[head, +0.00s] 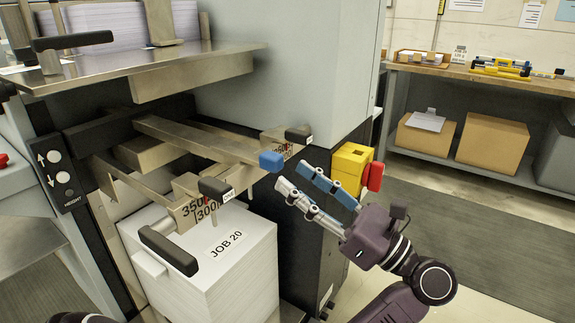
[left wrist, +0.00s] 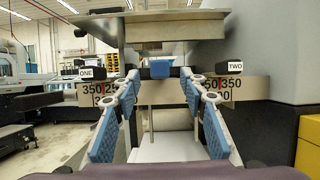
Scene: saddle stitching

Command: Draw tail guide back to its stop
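A blue knob (head: 271,161) sits at the near end of a metal bar (head: 195,140) over the paper stack; I take it for the tail guide's handle. In the left wrist view the blue knob (left wrist: 161,69) is centred between and beyond the fingertips. My left gripper (head: 289,176), with blue finger pads, is open and empty, its tips just short of the knob; it also shows in the left wrist view (left wrist: 160,82). Whether a tip touches the knob I cannot tell. My right gripper is not in view.
Black-handled side guides ONE (left wrist: 86,72) and TWO (left wrist: 235,66) flank the knob, with 350 scales. A paper stack (head: 245,255) labelled JOB 20 lies below. A metal shelf (head: 190,72) is above. A yellow box with a red part (head: 352,163) stands just right of the gripper.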

